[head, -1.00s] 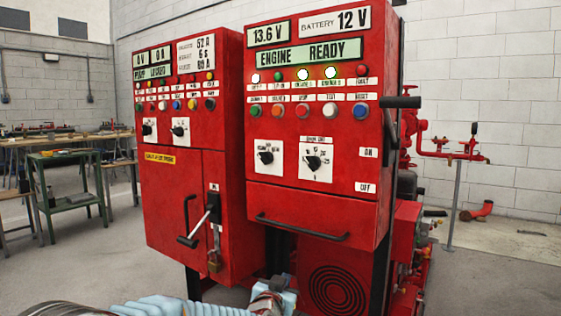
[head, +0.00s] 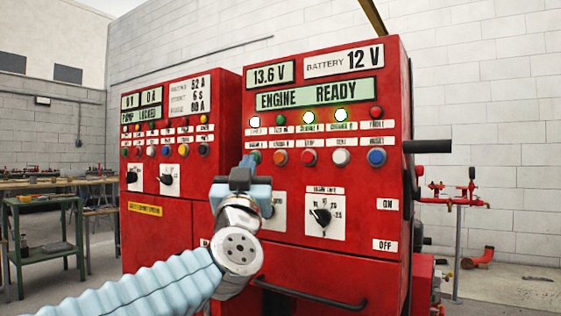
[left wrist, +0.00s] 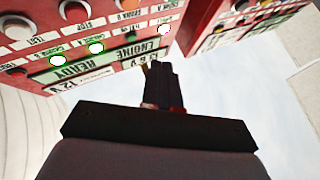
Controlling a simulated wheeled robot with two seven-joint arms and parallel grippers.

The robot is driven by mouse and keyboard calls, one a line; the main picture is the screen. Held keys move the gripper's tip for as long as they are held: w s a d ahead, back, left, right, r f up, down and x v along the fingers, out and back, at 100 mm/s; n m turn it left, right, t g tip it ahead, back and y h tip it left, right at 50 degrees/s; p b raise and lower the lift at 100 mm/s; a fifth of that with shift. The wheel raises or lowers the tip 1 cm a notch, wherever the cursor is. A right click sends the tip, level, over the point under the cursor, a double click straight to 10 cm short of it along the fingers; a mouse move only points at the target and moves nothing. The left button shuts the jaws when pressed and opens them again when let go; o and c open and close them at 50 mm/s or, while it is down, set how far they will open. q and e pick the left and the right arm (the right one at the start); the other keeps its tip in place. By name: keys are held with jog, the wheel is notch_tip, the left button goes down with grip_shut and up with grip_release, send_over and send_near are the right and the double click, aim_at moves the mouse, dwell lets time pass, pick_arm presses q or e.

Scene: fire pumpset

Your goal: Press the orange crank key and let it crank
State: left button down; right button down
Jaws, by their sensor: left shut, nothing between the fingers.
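The orange crank key (head: 280,157) is a round button in the lower row of the right red cabinet (head: 340,240), left of a red button. It also shows at the top edge of the left wrist view (left wrist: 130,4). My left gripper (head: 249,161) is shut and empty, its fingers pointing up in front of the panel, just left of the orange key. The fingers partly cover a green button (head: 257,155). Whether they touch the panel I cannot tell. In the left wrist view the shut fingers (left wrist: 152,70) show below the upside-down display. My right gripper is out of view.
The display (head: 315,93) reads ENGINE READY, and three lamps glow below it. Red, white and blue buttons continue to the right. A rotary selector (head: 322,216) and a black bar handle (head: 310,298) sit lower. A second red cabinet (head: 160,235) stands at left.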

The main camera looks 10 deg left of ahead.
aim_at(279, 157)
pick_arm(q)
jog(key=shift+s+a+r+n, duration=0.2)
jog(key=shift+a+r+n, duration=0.1)
jog(key=shift+a+r, duration=0.25)
jog(key=shift+d, duration=0.1)
jog(key=shift+w+d+p, duration=0.5)
jog(key=shift+w+p, duration=0.05)
jog(key=shift+w, duration=0.8)
jog(key=shift+w+d+p, duration=0.55)
jog(key=shift+w, duration=0.85)
jog(key=shift+w+d+p, duration=0.5)
jog(key=shift+w+p, duration=0.05)
jog(key=shift+w, duration=0.8)
jog(key=shift+w+d, duration=0.1)
jog(key=shift+w, duration=0.3)
